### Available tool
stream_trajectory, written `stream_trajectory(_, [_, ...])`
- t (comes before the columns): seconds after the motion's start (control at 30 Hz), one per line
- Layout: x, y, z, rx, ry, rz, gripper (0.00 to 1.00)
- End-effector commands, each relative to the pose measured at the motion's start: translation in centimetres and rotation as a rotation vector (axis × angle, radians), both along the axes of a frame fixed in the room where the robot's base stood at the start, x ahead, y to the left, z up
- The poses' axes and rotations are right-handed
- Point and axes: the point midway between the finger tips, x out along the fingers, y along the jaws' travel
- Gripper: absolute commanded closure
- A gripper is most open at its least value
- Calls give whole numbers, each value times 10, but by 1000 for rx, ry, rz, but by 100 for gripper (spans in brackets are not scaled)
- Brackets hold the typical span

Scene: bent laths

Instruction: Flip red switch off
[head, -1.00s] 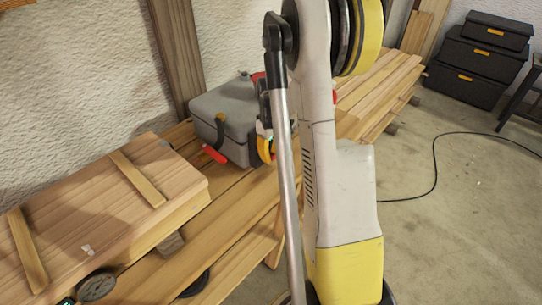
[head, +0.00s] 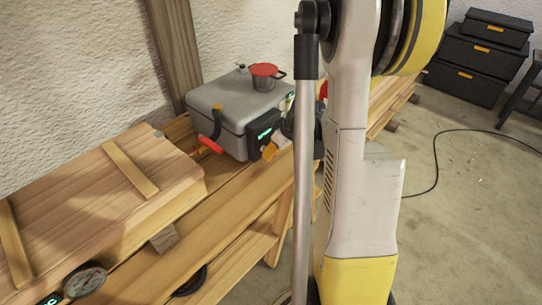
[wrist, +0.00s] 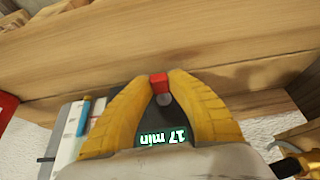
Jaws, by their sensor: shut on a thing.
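The red switch (wrist: 158,82) is a small red block on a dark panel, above a round grey knob or pivot in the wrist view. My gripper (wrist: 160,76) has its yellow fingers closed in on both sides of the switch. A lit display (wrist: 162,136) reading "17 min" shows upside down between the fingers. In the head view a grey box (head: 235,100) stands on the bench with a dark panel (head: 264,134) on its front. A yellow finger of my gripper (head: 270,151) shows at that panel; my arm hides the rest, and the switch is not visible there.
A pot with a red lid (head: 264,71) stands on the grey box. A red-tipped lever (head: 210,145) sticks out from its left side. Wooden boards (head: 100,210) and a round gauge (head: 84,281) lie at the left. Black crates (head: 470,70) stand at the back right.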

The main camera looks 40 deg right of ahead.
Motion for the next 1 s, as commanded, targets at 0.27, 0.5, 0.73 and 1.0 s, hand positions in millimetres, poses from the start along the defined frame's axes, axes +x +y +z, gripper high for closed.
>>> stream_trajectory(0.27, [-1, -1, -13, 16, -211, -2, 100])
stream_trajectory(0.5, [1, 0, -15, 26, -326, -1, 100])
stream_trajectory(0.73, [2, 0, -16, 29, -374, 2, 100])
stream_trajectory(1.0, [2, 0, -15, 31, -383, 2, 100])
